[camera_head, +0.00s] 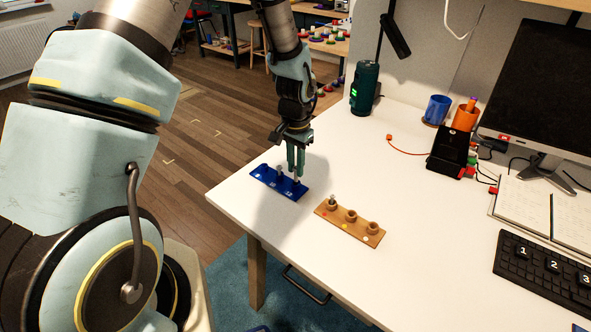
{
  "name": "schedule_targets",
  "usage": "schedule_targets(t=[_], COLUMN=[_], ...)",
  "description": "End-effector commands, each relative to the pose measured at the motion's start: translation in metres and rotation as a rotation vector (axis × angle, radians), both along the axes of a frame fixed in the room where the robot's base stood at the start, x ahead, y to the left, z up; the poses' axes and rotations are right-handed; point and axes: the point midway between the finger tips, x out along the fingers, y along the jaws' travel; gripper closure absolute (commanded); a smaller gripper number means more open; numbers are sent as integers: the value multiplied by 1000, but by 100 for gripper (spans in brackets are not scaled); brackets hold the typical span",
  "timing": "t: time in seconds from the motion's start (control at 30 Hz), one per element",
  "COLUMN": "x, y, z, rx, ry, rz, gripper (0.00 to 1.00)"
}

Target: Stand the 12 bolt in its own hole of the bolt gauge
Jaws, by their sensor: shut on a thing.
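The blue plate (263,179), which looks like the bolt gauge, lies near the left edge of the white table. My gripper (297,174) points down over the plate's right end, shut on another grey bolt (297,180), which looks upright. I cannot tell whether its lower end is in a hole. Which bolt is the 12 cannot be read.
A wooden rack (349,228) with three round cups and coloured dots stands to the right; a bolt (332,200) is in its left cup. A green device (364,88), blue cup (437,109), orange cup (465,117), monitor and keyboard (545,272) stand further off. The table's front middle is clear.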

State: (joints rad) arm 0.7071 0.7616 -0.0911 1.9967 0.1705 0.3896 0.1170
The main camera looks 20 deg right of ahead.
Motion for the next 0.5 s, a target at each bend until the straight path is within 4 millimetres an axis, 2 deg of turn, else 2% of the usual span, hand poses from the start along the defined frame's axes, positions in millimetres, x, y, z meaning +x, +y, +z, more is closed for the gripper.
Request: schedule_targets(t=[0.1,0.2,0.5], x=[0,0,0], y=[0,0,0], z=[-15,-22,-25], rx=[2,0,0], ry=[2,0,0], rz=[0,0,0], gripper=[100,100,100])
